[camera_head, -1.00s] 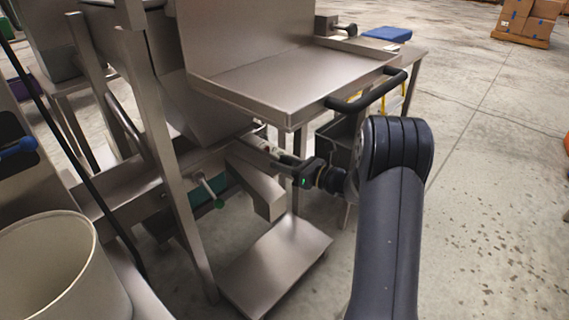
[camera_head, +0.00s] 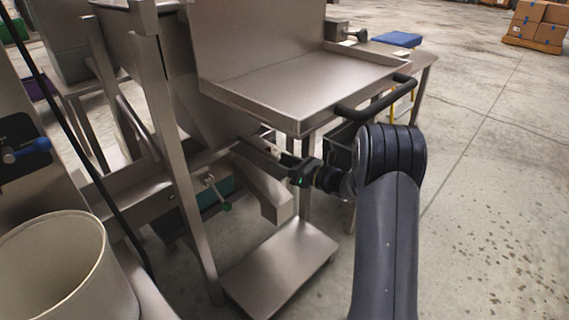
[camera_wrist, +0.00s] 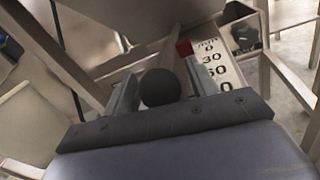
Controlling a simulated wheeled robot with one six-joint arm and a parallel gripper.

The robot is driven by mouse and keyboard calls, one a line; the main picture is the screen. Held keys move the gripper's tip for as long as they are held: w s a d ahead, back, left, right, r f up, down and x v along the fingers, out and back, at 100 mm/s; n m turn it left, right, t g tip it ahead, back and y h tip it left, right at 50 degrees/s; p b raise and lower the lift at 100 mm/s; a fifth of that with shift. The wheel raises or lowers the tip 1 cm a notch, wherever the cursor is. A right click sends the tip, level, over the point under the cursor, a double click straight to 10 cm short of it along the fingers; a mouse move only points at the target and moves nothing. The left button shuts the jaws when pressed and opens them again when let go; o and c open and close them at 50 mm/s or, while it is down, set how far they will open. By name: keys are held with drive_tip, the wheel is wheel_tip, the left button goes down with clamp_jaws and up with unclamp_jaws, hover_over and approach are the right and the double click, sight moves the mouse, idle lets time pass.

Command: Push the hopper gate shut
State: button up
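A steel hopper (camera_head: 205,95) tapers down to a beam-like steel channel (camera_head: 262,187) under it. My gripper (camera_head: 277,163) reaches in from the right, below the tray, at the channel's end. In the wrist view my gripper (camera_wrist: 160,92) has its two fingers apart, with a dark round knob (camera_wrist: 160,87) between them. I cannot tell whether the fingers touch the knob. A red pointer (camera_wrist: 184,47) stands beside a white scale plate (camera_wrist: 222,72) with black numbers, just beyond the right finger. The gate plate itself is not clearly visible.
A steel tray (camera_head: 300,85) with a black bar handle (camera_head: 375,103) overhangs my gripper. A steel platform (camera_head: 282,262) lies below. A beige bin (camera_head: 60,270) stands front left. Open floor lies right.

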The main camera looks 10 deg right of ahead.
sight(291, 167)
drive_tip(key=shift+o, duration=0.2)
drive_tip(key=p+v, duration=0.2)
drive_tip(key=v, duration=0.8)
drive_tip(key=shift+s+d+p, duration=0.3)
drive_tip(key=shift+p, duration=0.05)
drive_tip(key=shift+w, duration=0.1)
drive_tip(key=b+x, duration=0.3)
drive_tip(key=x, duration=0.7)
drive_tip(key=shift+w+a+f, duration=0.1)
drive_tip(key=shift+w+a, duration=0.05)
drive_tip(key=shift+a, duration=0.15)
drive_tip(key=shift+v, duration=1.5)
drive_tip(key=shift+a, duration=0.2)
